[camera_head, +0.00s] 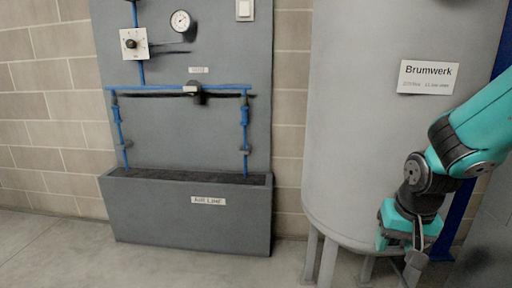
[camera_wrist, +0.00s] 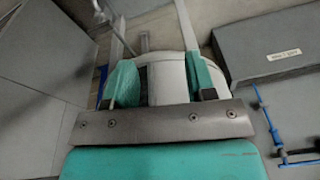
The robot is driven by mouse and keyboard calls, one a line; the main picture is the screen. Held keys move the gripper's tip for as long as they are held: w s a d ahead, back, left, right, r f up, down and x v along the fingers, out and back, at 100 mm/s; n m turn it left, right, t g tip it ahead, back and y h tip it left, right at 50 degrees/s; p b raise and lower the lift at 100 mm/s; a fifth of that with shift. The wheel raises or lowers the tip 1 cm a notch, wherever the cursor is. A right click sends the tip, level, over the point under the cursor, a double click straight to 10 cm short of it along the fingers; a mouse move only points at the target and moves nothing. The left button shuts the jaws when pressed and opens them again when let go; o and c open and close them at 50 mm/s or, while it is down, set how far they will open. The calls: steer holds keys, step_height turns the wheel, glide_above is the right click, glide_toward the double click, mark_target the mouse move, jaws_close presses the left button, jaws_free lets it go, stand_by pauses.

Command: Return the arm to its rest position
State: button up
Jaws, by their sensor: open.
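My arm (camera_head: 455,160), teal and black, reaches in from the right edge in the head view and bends down at the wrist. My gripper (camera_head: 398,255) hangs in front of the lower part of the grey tank, its fingers pointing down. In the wrist view my gripper (camera_wrist: 160,82) shows its two teal fingers apart, with nothing held between them. Part of the pale tank (camera_wrist: 165,75) shows beyond the gap.
The large grey tank (camera_head: 365,130), labelled "Brumwerk", stands on legs close beside my arm. A grey wall panel (camera_head: 185,135) with blue pipes and a gauge (camera_head: 180,21) stands left, above a grey trough (camera_head: 150,215). The floor (camera_head: 60,250) at lower left is clear.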

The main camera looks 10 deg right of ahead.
steer(key=s+a+r+n+g+y, duration=0.1)
steer(key=s+a+r+n, duration=0.25)
steer(key=s+a, duration=0.2)
steer(key=s+a+r+n+y, duration=0.2)
steer(key=s+a+n, duration=0.2)
steer(key=a, duration=0.3)
steer(key=s+a+r+n+g+y, duration=0.1)
steer(key=s+a+r+n, duration=0.25)
steer(key=a, duration=0.25)
step_height(320, 180, up, 19)
steer(key=s+p, duration=0.2)
steer(key=p, duration=1.6)
steer(key=shift+a, duration=0.25)
steer(key=shift+f, duration=0.1)
